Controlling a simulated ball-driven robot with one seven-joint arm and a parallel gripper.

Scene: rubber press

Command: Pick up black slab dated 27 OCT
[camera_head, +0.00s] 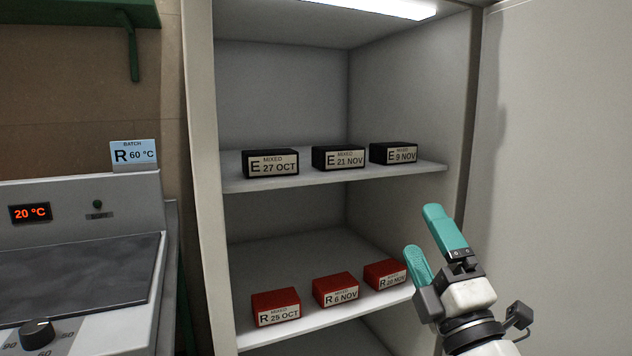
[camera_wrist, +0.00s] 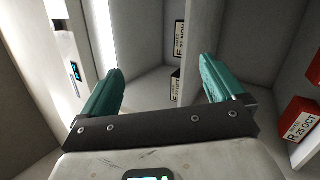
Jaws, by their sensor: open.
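The black slab labelled "E MIXED 27 OCT" (camera_head: 271,162) sits at the left end of the upper cabinet shelf in the head view. Beside it on the same shelf are black slabs labelled 21 NOV (camera_head: 338,157) and 9 NOV (camera_head: 393,152). My gripper (camera_head: 430,236) is open and empty, to the right of and below the 27 OCT slab, in front of the cabinet. In the wrist view, my gripper (camera_wrist: 160,90) shows its teal fingers apart with nothing between them. Black slabs (camera_wrist: 179,40) show beyond the fingers, their dates unreadable there.
Red slabs dated 25 OCT (camera_head: 276,306), 6 NOV (camera_head: 335,290) and 20 NOV (camera_head: 385,274) lie on the lower shelf (camera_head: 300,333). The upper shelf (camera_head: 330,178) divides the cabinet. The open door (camera_head: 560,130) stands right. A press (camera_head: 75,265) stands left.

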